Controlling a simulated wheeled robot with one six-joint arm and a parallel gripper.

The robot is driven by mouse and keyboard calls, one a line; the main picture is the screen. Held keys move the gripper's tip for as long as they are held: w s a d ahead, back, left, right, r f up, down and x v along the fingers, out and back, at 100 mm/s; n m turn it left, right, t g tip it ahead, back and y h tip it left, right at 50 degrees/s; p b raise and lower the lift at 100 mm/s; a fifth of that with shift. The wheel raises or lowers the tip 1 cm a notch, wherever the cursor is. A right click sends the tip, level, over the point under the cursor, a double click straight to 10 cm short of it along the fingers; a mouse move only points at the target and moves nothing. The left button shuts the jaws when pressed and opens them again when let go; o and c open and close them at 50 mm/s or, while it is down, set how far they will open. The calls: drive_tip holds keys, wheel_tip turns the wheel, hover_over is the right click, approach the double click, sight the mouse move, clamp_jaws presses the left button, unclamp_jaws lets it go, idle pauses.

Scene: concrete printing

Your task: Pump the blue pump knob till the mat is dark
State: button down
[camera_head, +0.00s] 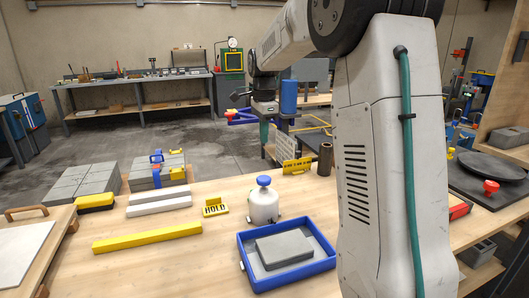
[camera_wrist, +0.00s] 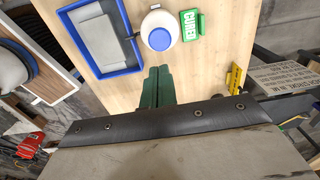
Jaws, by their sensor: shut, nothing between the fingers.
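A white bottle (camera_head: 264,205) with a blue pump knob (camera_head: 264,181) stands upright on the wooden table. In the wrist view the knob (camera_wrist: 159,39) is seen from above, over the bottle's round white body. A blue tray (camera_head: 328,262) stands in front of it with a grey block (camera_head: 285,247) inside. Pale grey lining shows around the block; I cannot tell surely whether this is the mat. My gripper (camera_wrist: 158,70) has green fingers, shut and empty. They are apart from the knob, on its far side. In the head view my gripper (camera_head: 264,141) hangs above and behind the bottle.
A yellow HOLD sign (camera_head: 215,207) stands left of the bottle; its green CURED face (camera_wrist: 193,25) shows in the wrist view. A yellow bar (camera_head: 147,237), pale bars and grey blocks lie left. A brown cylinder (camera_head: 325,159) stands behind right. My arm hides the right-middle table.

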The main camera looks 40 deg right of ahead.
sight(264, 178)
wheel_tip(264, 178, down, 13)
drive_tip(key=shift+r, duration=0.15)
idle(0.4)
drive_tip(key=shift+s+f, duration=0.1)
drive_tip(key=shift+f, duration=1.25)
wheel_tip(264, 178, up, 14)
drive_tip(key=shift+r, duration=0.25)
idle(0.5)
